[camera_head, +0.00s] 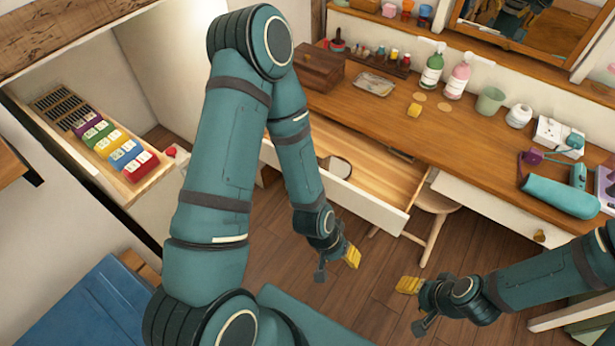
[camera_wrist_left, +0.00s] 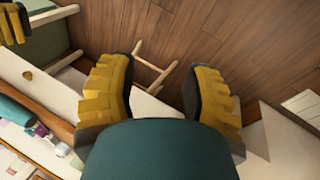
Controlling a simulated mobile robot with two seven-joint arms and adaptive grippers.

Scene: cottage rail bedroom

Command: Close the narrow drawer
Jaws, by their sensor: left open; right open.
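A white-fronted wooden drawer (camera_head: 335,200) stands open under the desk in the head view. A round hand mirror (camera_head: 337,166) lies inside it. I cannot tell from the frames whether this is the drawer called narrow. My left gripper (camera_head: 338,266) is open and empty, over the floor in front of the drawer's front panel and apart from it. Its two yellow-padded fingers (camera_wrist_left: 158,95) are spread in the left wrist view, with a white surface partly visible between them. My right gripper (camera_head: 414,305) is open and empty, further right over the floor.
A drawer with a brass knob (camera_head: 540,236) is shut at right. A wooden stool (camera_head: 436,200) stands under the desk (camera_head: 395,118), which carries bottles, a box and a hairdryer. At left, a tray (camera_head: 140,187) of coloured packs stands out.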

